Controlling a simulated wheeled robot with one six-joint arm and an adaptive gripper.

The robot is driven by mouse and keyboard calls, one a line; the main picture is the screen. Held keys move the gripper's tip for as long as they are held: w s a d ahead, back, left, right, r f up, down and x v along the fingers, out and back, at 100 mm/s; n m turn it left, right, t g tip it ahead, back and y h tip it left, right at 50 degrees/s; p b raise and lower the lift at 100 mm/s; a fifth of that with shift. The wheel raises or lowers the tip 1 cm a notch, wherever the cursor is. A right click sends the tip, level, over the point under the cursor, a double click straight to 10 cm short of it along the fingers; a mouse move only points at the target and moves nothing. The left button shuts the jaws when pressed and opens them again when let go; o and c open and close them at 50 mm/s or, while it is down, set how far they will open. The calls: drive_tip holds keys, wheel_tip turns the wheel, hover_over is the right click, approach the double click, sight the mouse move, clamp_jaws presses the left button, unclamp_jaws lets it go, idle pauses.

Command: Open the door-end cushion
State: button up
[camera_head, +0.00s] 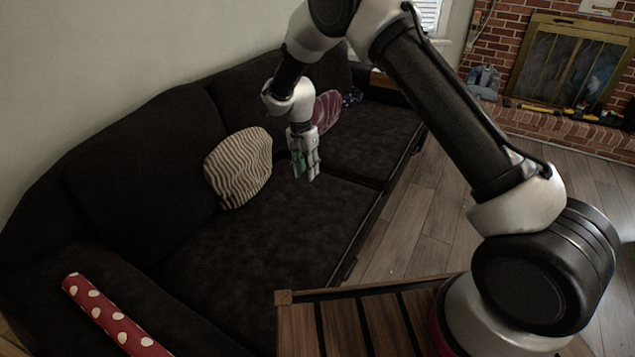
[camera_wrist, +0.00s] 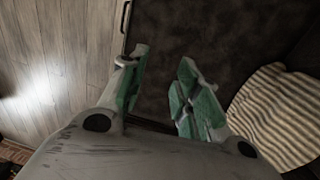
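A dark sofa (camera_head: 265,255) runs along the wall in the head view. A striped cream-and-dark cushion (camera_head: 238,168) leans on its backrest near the middle. A purplish-red cushion (camera_head: 326,110) sits farther along, partly hidden behind my arm. My gripper (camera_head: 305,176) points down above the seat, just right of the striped cushion. In the wrist view, my gripper (camera_wrist: 158,85) has its green-padded fingers apart with nothing between them. The dark seat (camera_wrist: 225,35) lies beyond the fingers, and the striped cushion (camera_wrist: 280,115) is at the right. I cannot tell which cushion is the door-end one.
A red polka-dot roll (camera_head: 110,315) lies on the near sofa arm. A slatted wooden surface (camera_head: 300,335) is at the bottom. A brick fireplace (camera_head: 570,75) stands at the back right. Bare wood floor (camera_head: 425,215) lies right of the sofa.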

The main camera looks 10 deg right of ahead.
drive_tip(key=shift+s+d+f, duration=0.4)
drive_tip(key=shift+d+f, duration=0.15)
drive_tip(key=shift+f, duration=0.1)
drive_tip(key=shift+s+d+f, duration=0.35)
drive_tip(key=shift+d+f, duration=0.15)
drive_tip(key=shift+f, duration=0.15)
drive_tip(key=shift+s+d+f, duration=0.4)
drive_tip(key=shift+d+f, duration=0.15)
drive_tip(key=shift+f, duration=0.1)
